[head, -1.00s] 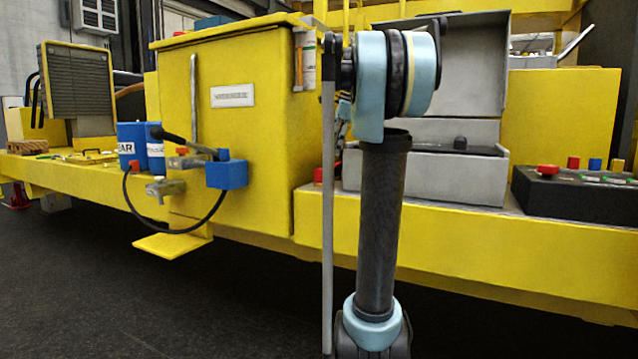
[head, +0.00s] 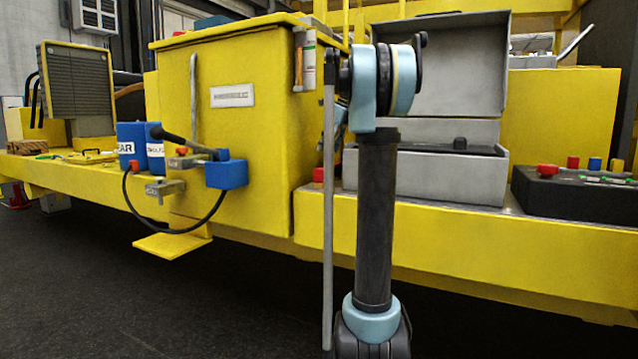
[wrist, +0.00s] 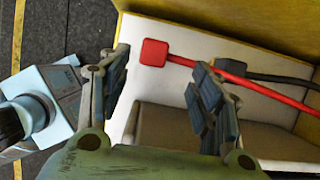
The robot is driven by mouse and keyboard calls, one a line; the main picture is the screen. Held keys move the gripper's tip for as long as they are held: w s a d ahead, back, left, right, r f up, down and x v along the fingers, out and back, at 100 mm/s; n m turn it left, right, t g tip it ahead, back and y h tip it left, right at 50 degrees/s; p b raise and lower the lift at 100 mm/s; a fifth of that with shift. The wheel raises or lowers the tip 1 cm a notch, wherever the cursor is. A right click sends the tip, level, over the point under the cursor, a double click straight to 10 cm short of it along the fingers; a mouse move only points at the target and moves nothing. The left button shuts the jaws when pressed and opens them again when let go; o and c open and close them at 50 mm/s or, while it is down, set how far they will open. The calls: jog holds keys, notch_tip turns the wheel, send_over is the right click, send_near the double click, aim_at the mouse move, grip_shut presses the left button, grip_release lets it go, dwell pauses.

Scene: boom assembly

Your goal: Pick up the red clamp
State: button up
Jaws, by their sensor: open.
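In the wrist view, a red square block with a long red bar or cable, which I take for the red clamp (wrist: 153,52), lies in a pale-lined yellow box. Its bar runs right and down, partly behind my right finger. My gripper (wrist: 160,74) is open, with one finger left of the block and the other to its right, over the bar. Nothing is held between the fingers. I cannot tell the height gap to the block. In the head view my gripper and the red clamp are hidden behind my arm and the yellow cabinet (head: 245,150).
A black cable or handle (wrist: 262,78) lies beside the red bar. The box's yellow wall (wrist: 215,25) runs along the top of the wrist view. In the head view, an open grey case (head: 430,178) and a control panel (head: 575,190) sit on the yellow deck.

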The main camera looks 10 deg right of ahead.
aim_at(320, 169)
jog(key=x, duration=0.4)
jog(key=shift+f, duration=0.15)
jog(key=shift+s+x, duration=0.2)
jog(key=shift+x, duration=1.15)
jog(key=shift+s+x, duration=0.15)
jog(key=shift+x, duration=1.2)
jog(key=shift+f, duration=0.1)
jog(key=shift+c, duration=0.3)
grip_shut()
